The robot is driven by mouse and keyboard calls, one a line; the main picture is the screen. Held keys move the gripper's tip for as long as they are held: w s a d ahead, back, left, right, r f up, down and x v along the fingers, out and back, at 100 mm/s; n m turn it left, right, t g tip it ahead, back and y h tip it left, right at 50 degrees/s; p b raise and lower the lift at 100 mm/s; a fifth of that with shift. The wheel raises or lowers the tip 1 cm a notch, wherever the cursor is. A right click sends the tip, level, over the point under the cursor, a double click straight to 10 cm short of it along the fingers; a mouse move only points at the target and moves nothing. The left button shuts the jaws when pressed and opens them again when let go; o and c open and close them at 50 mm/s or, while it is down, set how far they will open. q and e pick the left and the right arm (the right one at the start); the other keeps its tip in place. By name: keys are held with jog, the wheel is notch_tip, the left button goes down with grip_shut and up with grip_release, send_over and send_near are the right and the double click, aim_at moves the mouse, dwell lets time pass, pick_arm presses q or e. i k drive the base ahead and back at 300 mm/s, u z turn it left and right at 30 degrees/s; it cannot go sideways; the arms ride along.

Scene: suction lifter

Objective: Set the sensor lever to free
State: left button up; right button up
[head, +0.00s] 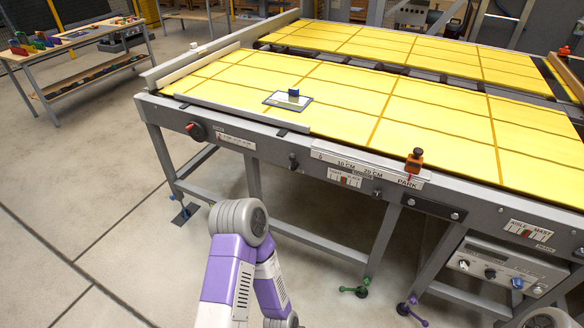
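I cannot tell which control is the sensor lever, as the small labels are mostly unreadable. Near the floor are a green-ended lever (360,290) and a purple-ended lever (411,311). My purple and grey arm rises at bottom centre-left, bent, its far end running out of the bottom edge. Neither gripper is in view.
A control box (505,272) hangs at lower right. A workbench (75,60) stands far left. The floor at left is clear.

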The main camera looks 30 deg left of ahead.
aim_at(292, 157)
jog(key=z, duration=0.1)
jog(key=k, duration=0.45)
jog(key=u, duration=1.1)
jog(key=i, duration=1.45)
jog(key=z, duration=0.95)
